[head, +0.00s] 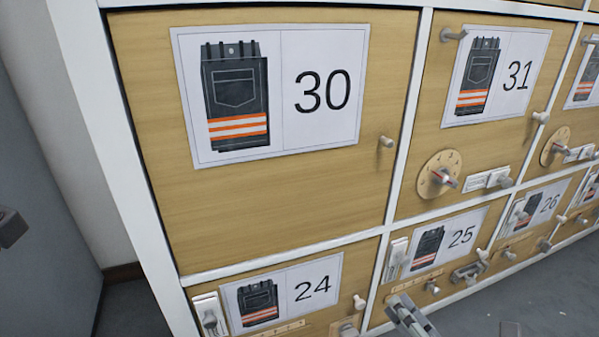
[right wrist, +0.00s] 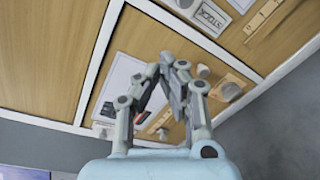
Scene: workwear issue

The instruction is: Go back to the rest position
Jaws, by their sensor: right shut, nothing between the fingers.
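My right gripper (head: 408,316) shows at the bottom edge of the head view, in front of the lower row of wooden lockers, below the door labelled 25 (head: 440,246). Its fingers are shut with nothing between them. In the right wrist view the closed fingers (right wrist: 172,70) stand in front of a labelled locker door (right wrist: 120,85). I cannot tell whether they touch anything there.
A large locker door labelled 30 (head: 290,205) has a small knob (head: 386,142). Doors 31 (head: 480,140), 24 and 26 carry protruding knobs, dials or latches. A grey panel stands left. Grey floor (head: 560,300) is open at lower right.

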